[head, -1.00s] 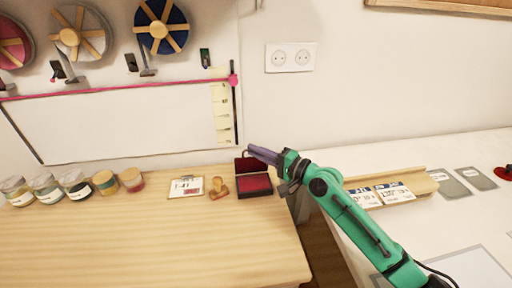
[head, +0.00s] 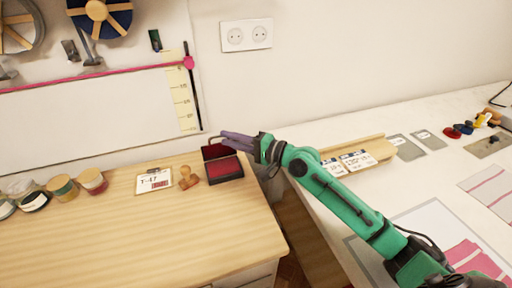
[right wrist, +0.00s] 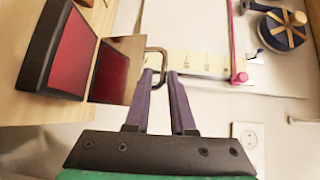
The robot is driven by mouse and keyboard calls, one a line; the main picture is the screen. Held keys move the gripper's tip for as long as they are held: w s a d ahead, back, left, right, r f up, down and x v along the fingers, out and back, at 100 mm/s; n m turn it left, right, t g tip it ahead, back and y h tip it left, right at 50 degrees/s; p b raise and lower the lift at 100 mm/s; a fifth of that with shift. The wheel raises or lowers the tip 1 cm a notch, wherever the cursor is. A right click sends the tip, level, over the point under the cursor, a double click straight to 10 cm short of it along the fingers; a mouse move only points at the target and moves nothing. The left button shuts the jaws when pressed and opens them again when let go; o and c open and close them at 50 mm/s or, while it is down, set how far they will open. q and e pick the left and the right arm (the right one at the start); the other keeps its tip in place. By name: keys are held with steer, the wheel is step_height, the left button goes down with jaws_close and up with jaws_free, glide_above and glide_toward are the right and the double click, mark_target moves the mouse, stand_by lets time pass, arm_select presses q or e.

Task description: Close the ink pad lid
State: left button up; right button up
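The ink pad (head: 225,170) is a dark case with a red pad, near the right end of the wooden table. Its lid (head: 213,151) stands up at the back edge, open. The right wrist view shows the red pad (right wrist: 72,55), the raised lid (right wrist: 112,75) with a reddish inner face, and a thin loop handle (right wrist: 163,62) on the lid. My right gripper (head: 225,139) is at the lid's top edge. In the right wrist view its purple fingers (right wrist: 162,76) are slightly apart, with the handle between or just beyond their tips; contact is unclear. My left gripper is out of view.
A wooden stamp (head: 188,178) and a card (head: 154,181) lie left of the pad, with several jars further left. A white table (head: 330,210) with a wooden card holder (head: 375,152) is at right, across a gap. The wooden table's front is clear.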

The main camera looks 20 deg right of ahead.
steer(key=b+v, duration=0.4)
steer(key=v, duration=0.7)
steer(key=shift+s+d, duration=0.25)
steer(key=shift+d, duration=0.05)
